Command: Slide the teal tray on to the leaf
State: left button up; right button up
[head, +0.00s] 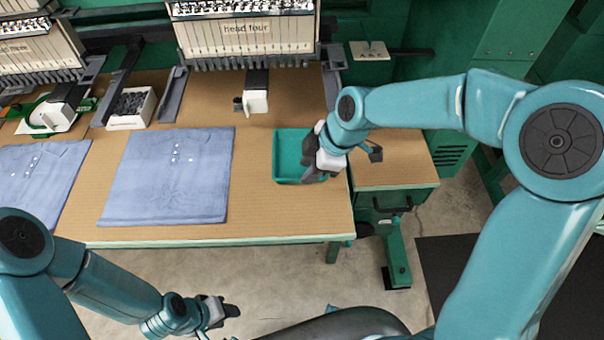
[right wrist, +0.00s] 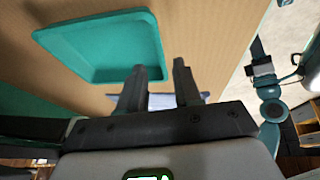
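The teal tray (head: 288,152) is an empty, shallow, square tray lying flat on the brown table near its right edge. It also shows in the right wrist view (right wrist: 105,48). The leaf (head: 392,165) is the brown surface against the table's right side, bare where I see it. My right gripper (head: 312,168) is at the tray's right side and hides part of its rim. Its fingers (right wrist: 160,85) are apart with no tray wall between them; whether they touch the tray I cannot tell. My left gripper (head: 222,312) hangs over the floor, its fingers too small to judge.
Folded blue shirts (head: 172,175) lie left of the tray. A white box of dark pieces (head: 131,107) stands farther back left. The "head four" machine (head: 245,38) overhangs the back, with a white arm (head: 256,98) beneath it. The board between shirt and tray is clear.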

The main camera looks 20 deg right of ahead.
jog(key=shift+x, duration=2.45)
grip_shut()
